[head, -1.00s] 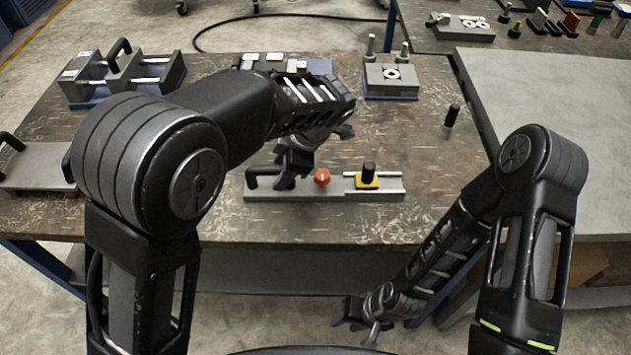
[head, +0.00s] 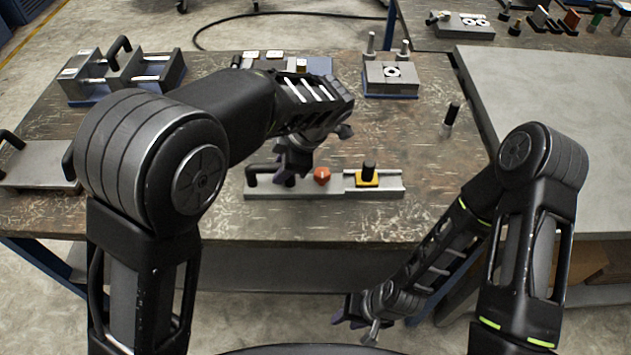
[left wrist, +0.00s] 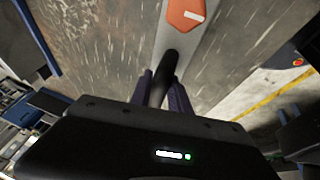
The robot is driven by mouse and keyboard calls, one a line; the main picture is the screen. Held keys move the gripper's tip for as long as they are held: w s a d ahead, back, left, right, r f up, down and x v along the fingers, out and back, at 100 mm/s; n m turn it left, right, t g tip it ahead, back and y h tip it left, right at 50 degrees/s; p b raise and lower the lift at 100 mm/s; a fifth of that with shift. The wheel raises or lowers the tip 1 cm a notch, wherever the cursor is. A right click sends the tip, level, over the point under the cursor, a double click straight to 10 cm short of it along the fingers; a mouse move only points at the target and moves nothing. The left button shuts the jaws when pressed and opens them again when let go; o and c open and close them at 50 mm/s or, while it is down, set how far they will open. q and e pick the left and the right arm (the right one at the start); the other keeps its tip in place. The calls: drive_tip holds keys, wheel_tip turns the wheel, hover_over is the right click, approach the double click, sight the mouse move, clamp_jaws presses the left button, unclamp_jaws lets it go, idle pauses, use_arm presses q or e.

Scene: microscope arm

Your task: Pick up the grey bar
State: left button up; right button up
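The grey bar (head: 325,193) lies flat near the table's front edge. It has a black handle (head: 262,180) at its left end, an orange-red knob (head: 321,176) near the middle and a yellow block with a black knob (head: 367,176) to the right. My left gripper (head: 290,168) is at the right end of the handle. In the left wrist view, its two purple fingers (left wrist: 162,92) lie on either side of the black handle (left wrist: 167,68); whether they press on it is unclear. My right gripper (head: 354,322) hangs low in front of the table, fingers apart and empty.
A grey fixture with a handle (head: 85,75) stands at the back left, and a flat plate (head: 38,165) lies at the left edge. A grey block with two pins (head: 390,75) stands at the back. A black-and-silver cylinder (head: 449,120) stands at right. Table right of the bar is clear.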

use_arm(q)
clamp_jaws()
drive_tip(key=shift+w+r, duration=0.1)
idle(0.8)
